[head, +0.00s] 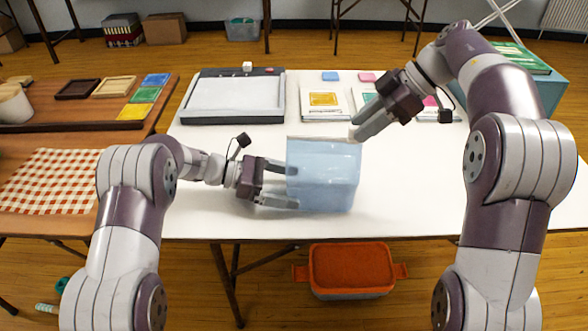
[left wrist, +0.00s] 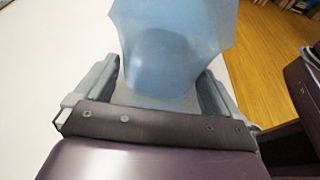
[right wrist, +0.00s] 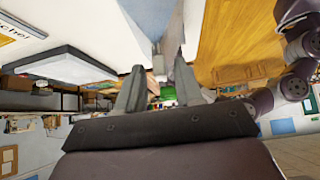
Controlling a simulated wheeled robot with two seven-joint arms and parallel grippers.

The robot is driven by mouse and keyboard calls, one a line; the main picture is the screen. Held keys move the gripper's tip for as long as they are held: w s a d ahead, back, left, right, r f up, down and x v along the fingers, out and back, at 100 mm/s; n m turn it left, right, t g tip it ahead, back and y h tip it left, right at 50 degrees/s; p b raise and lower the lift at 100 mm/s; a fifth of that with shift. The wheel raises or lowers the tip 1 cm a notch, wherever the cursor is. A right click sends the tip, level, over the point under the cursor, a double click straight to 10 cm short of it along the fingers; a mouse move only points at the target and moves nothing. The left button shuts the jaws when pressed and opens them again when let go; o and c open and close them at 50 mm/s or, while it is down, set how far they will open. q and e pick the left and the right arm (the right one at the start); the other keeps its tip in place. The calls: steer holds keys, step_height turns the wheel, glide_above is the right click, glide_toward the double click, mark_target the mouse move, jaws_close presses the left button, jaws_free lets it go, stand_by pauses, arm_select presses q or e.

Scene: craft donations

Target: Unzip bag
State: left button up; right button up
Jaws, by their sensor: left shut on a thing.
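The bag (head: 325,172) is light blue and shiny. It stands near the front middle of the white table, and its surface fills the upper middle of the left wrist view (left wrist: 165,60). My left gripper (head: 293,187) is shut on the bag's left side, one finger at the back and one at the front. My right gripper (head: 358,122) is open at the bag's upper right corner. A small pale piece (head: 352,133), perhaps the zipper pull, shows by its fingertips. I cannot tell whether the fingers touch it, and the zipper line is not clear.
A grey flat tray-like device (head: 233,97) lies at the back left of the white table (head: 220,150). Cards (head: 323,100) lie behind the bag. A teal box (head: 535,85) stands at the back right. An orange-lidded bin (head: 350,265) is under the table.

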steer(key=shift+a+f, duration=0.15)
stand_by(0.5)
jaws_close()
steer(key=shift+a, duration=0.1)
glide_toward(295, 137)
steer(key=shift+x, duration=2.7)
steer(key=shift+o, duration=0.8)
jaws_free()
steer(key=shift+s, duration=0.1)
steer(key=shift+c, duration=0.8)
